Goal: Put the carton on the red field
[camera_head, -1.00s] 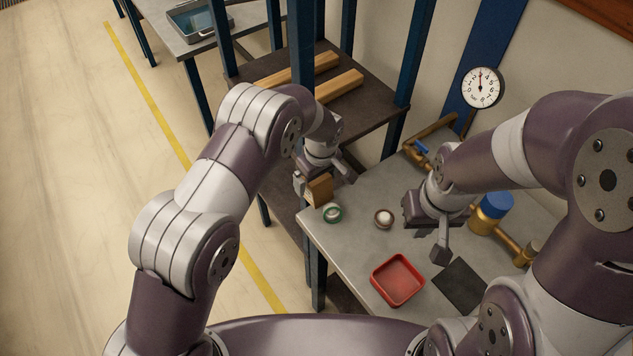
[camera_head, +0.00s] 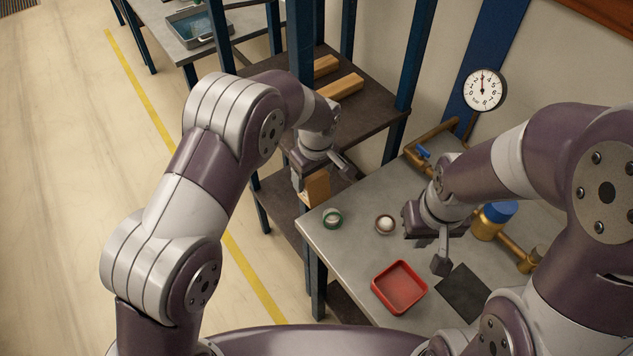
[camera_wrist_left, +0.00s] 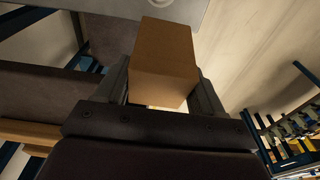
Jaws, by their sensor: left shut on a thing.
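The carton is a small brown box (camera_head: 316,188), held over the left corner of the grey table in the head view. My left gripper (camera_head: 312,177) is shut on it. In the left wrist view the carton (camera_wrist_left: 165,62) fills the space between the two fingers. The red field appears as a shallow red square with a raised rim (camera_head: 399,288) near the table's front edge, and it looks empty. It lies right of and nearer than the carton. My right gripper (camera_head: 438,245) hangs above the table, behind and right of the red square; its finger opening is unclear.
A green-rimmed round item (camera_head: 333,218) and a brown-rimmed one (camera_head: 385,224) lie on the grey table (camera_head: 345,250). A black mat (camera_head: 464,292) is right of the red square. Brass piping with a blue-topped part (camera_head: 494,220) runs behind. Blue shelf posts (camera_head: 407,75) stand near my left arm.

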